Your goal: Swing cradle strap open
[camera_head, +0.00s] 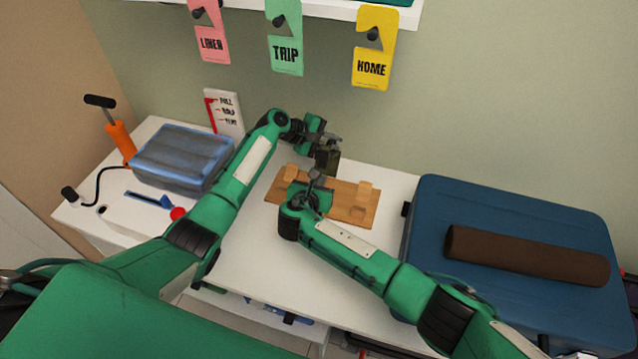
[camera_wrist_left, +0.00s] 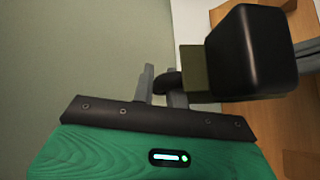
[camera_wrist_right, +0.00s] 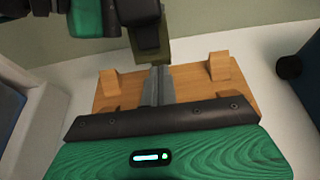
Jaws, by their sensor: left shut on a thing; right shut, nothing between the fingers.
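The wooden cradle (camera_head: 352,207) lies on the white top, with raised blocks at its two ends; it also shows in the right wrist view (camera_wrist_right: 110,85). An olive piece (camera_head: 327,161) stands over the cradle's back edge. In the left wrist view, it (camera_wrist_left: 197,72) joins a large black rounded block (camera_wrist_left: 252,52). I cannot tell whether the olive piece is the strap. My left gripper (camera_wrist_left: 163,84) is shut on a small black knob beside the olive piece. My right gripper (camera_wrist_right: 158,70) is shut and empty over the cradle, its tips close to the olive piece; contact is unclear.
A blue case (camera_head: 430,240) with a brown roll (camera_head: 525,257) stands right. Tags (camera_head: 285,40) hang above. White top (camera_head: 255,270) is bare in front.

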